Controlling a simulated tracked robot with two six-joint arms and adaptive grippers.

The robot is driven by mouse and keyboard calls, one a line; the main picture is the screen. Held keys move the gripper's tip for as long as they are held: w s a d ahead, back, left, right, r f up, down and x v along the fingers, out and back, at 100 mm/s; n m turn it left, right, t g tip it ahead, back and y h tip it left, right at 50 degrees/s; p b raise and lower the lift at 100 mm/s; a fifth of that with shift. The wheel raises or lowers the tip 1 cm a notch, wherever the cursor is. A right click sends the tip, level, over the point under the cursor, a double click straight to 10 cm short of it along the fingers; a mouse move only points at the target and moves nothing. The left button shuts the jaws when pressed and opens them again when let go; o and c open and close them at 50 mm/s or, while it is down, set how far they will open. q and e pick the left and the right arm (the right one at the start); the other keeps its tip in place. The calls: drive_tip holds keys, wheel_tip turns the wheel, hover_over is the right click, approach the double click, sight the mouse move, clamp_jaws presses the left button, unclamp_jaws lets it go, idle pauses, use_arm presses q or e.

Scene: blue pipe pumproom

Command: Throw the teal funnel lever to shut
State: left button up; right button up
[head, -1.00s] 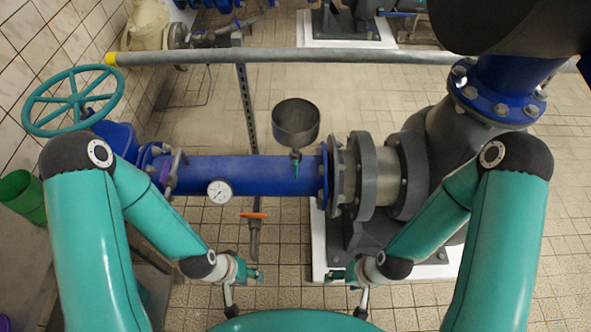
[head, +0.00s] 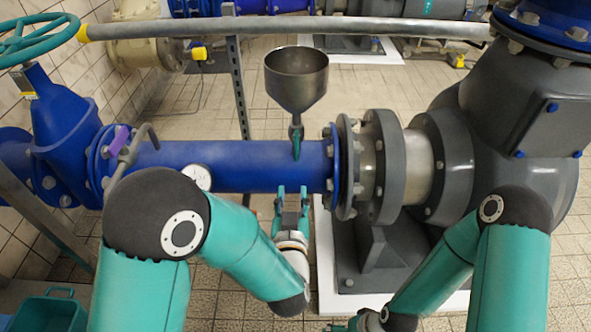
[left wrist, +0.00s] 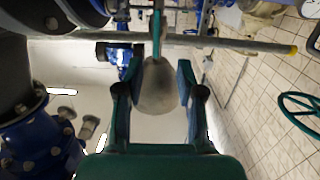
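The grey funnel (head: 297,80) stands above the blue pipe (head: 235,167). Its teal lever (head: 297,142) hangs roughly straight down below the funnel, in front of the pipe. My left gripper (head: 291,190) is open and empty, just below the lever, with its fingers pointing up towards it. In the left wrist view the lever (left wrist: 156,34) shows beyond the gap between the open fingers (left wrist: 160,75), with the funnel (left wrist: 158,90) behind. My right gripper (head: 345,327) is cut off at the bottom edge, and its fingers do not show clearly.
A round gauge (head: 198,177) and a purple-handled valve (head: 118,140) are on the pipe, left of the lever. Grey flanges (head: 382,165) and a large grey pump housing (head: 520,130) stand to the right. A grey rail (head: 290,26) crosses behind the funnel. A teal handwheel (head: 38,40) is at upper left.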

sight(296, 148)
use_arm(q)
drive_tip(key=shift+t, duration=0.6)
drive_tip(key=w+b, duration=0.1)
drive_tip(key=w, duration=0.4)
drive_tip(key=w+b, duration=0.2)
drive_tip(key=w, duration=0.4)
drive_tip(key=w+d+b, duration=0.1)
drive_tip(key=w, duration=0.4)
drive_tip(key=shift+w+r, duration=0.2)
drive_tip(key=shift+r, duration=0.1)
use_arm(e)
wheel_tip(296, 148, down, 6)
drive_tip(key=shift+r, duration=0.15)
use_arm(q)
clamp_jaws()
